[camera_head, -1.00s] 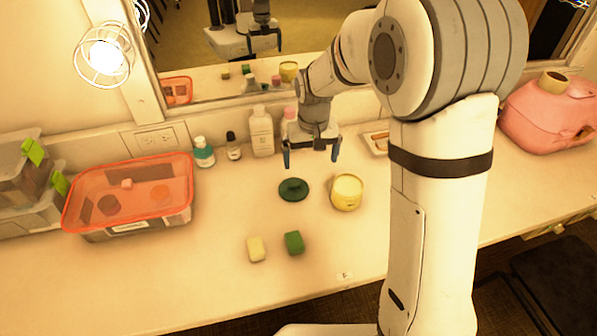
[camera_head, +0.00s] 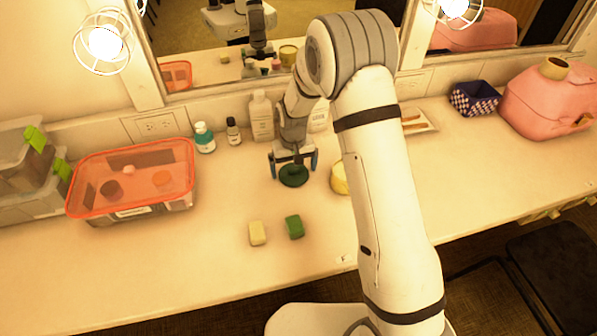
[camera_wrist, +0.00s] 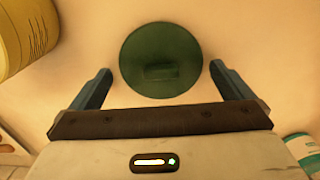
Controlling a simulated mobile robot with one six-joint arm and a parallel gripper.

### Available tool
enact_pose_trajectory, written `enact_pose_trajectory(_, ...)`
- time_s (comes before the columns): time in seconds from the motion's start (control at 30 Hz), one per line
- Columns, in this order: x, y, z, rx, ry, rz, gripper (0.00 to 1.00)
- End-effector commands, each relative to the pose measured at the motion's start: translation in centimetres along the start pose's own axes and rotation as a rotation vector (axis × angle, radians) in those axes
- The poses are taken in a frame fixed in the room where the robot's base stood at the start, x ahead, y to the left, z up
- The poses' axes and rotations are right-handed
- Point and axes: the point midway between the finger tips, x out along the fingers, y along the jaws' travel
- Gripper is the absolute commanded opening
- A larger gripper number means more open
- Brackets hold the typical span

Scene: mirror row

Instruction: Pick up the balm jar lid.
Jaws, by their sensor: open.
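The balm jar lid is a dark green disc (camera_head: 293,176) lying flat on the counter, with a small raised grip on top. It also shows in the wrist view (camera_wrist: 160,60), just ahead of and between the fingers. My gripper (camera_head: 294,165) is open and low over the lid, with one blue finger at each side. In the wrist view my gripper (camera_wrist: 170,85) holds nothing. The yellow jar (camera_head: 339,178) stands right of the lid, partly hidden by my arm; its side shows in the wrist view (camera_wrist: 25,35).
A yellow block (camera_head: 257,233) and a green block (camera_head: 294,227) lie in front of the lid. Bottles, including a teal one (camera_head: 204,138) and a white one (camera_head: 261,117), stand behind near the mirror. An orange-lidded container (camera_head: 130,205) is at left. The front counter is mostly clear.

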Motion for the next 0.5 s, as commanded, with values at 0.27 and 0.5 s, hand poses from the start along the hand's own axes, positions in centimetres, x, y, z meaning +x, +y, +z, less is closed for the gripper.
enact_pose_trajectory(0.27, 0.3, -0.04, 0.01, -0.001, 0.0, 0.0, 0.99)
enact_pose_trajectory(0.5, 0.27, -0.07, 0.01, -0.001, 0.0, 0.0, 0.8)
